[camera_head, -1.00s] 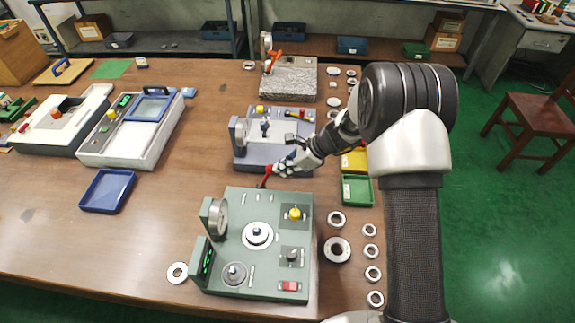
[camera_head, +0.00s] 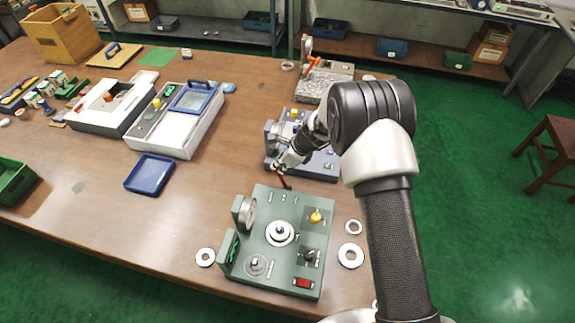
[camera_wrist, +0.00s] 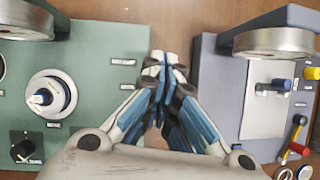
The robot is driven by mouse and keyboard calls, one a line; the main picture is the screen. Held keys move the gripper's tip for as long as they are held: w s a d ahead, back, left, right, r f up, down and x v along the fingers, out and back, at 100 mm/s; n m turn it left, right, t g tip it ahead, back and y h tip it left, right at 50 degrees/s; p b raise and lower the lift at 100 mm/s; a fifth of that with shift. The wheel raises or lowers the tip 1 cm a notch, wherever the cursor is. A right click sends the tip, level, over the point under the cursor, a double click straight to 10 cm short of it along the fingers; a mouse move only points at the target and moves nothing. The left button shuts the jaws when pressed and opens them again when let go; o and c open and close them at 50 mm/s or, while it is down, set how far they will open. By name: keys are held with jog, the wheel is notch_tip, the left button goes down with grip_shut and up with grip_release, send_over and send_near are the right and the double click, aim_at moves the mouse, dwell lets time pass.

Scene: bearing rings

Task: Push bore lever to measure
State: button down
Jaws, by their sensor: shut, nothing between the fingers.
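The green measuring station (camera_head: 262,205) stands on the table in front, with a dial gauge (camera_head: 246,211) and a ring on its centre post (camera_head: 279,232). The red lever cannot be made out there, perhaps hidden by the fingers.
The blue-grey station (camera_head: 328,166) stands just behind my gripper, its dial gauge (camera_wrist: 272,42) close on the right. Loose rings (camera_head: 350,256) lie right of the green station, one ring (camera_head: 205,257) left. A blue tray (camera_head: 150,174) stands left, with bare table around it.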

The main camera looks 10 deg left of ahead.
jog(key=shift+a, duration=0.35)
dwell(0.4)
notch_tip(320, 180, up, 13)
jog(key=s+d+p, duration=0.1)
jog(key=d+p, duration=0.1)
jog(key=p, duration=0.1)
jog(key=shift+s+d+f, duration=0.15)
jog(key=shift+s+d, duration=0.15)
